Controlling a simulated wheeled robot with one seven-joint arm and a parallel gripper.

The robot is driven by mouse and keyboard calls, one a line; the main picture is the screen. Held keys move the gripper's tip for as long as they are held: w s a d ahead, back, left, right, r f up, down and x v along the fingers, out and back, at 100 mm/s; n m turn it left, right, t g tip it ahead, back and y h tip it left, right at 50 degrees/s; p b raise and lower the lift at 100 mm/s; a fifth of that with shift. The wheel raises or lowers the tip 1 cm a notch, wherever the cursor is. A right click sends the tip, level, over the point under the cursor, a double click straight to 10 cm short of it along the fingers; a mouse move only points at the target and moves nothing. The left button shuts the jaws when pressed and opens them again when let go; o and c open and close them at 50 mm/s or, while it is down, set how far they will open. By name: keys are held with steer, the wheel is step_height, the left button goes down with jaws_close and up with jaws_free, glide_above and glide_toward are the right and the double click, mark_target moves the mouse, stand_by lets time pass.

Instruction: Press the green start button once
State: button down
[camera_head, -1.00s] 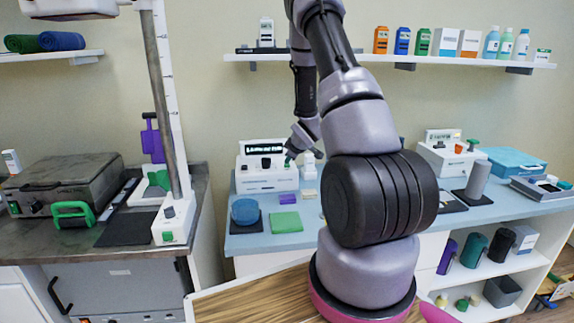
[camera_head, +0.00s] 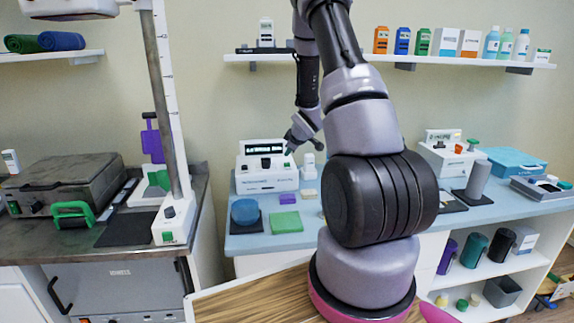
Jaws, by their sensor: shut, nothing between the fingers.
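A white unit (camera_head: 266,168) with a dark display stands at the back of the blue counter, left of my arm. My gripper (camera_head: 288,151) points down and left at its upper right corner. Its fingers look shut and empty. A small green spot shows right at the fingertips; I cannot tell whether it is the start button or part of the fingers, or whether they touch the unit. Another small green button (camera_head: 167,237) is on the white base of the tall column at left. A green knob (camera_head: 473,143) tops a white unit at the right.
A blue round pot (camera_head: 244,211), a green pad (camera_head: 286,222) and a purple block (camera_head: 291,198) lie in front of the unit. A small white bottle-like item (camera_head: 308,166) stands just right of it. A wall shelf (camera_head: 450,60) with boxes and bottles is above.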

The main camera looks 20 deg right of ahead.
mark_target(289, 164)
steer(key=shift+r, duration=1.8)
steer(key=shift+r, duration=0.2)
steer(key=s+a+r+m+g+h, duration=0.1)
steer(key=s+a+r+m, duration=0.25)
steer(key=s+r, duration=0.5)
steer(key=s+a+r+m, duration=0.3)
steer(key=s+r+m, duration=0.15)
steer(key=r, duration=0.75)
steer(key=s+a+r+m+y, duration=0.2)
steer(key=s+a, duration=0.4)
steer(key=s, duration=0.5)
steer(key=s+a+r+m+g+y, duration=0.1)
steer(key=s+a+r, duration=0.3)
steer(key=s, duration=0.7)
steer(key=shift+s+a+r+m+y, duration=0.4)
steer(key=shift+a+m, duration=0.3)
steer(key=shift+a, duration=0.35)
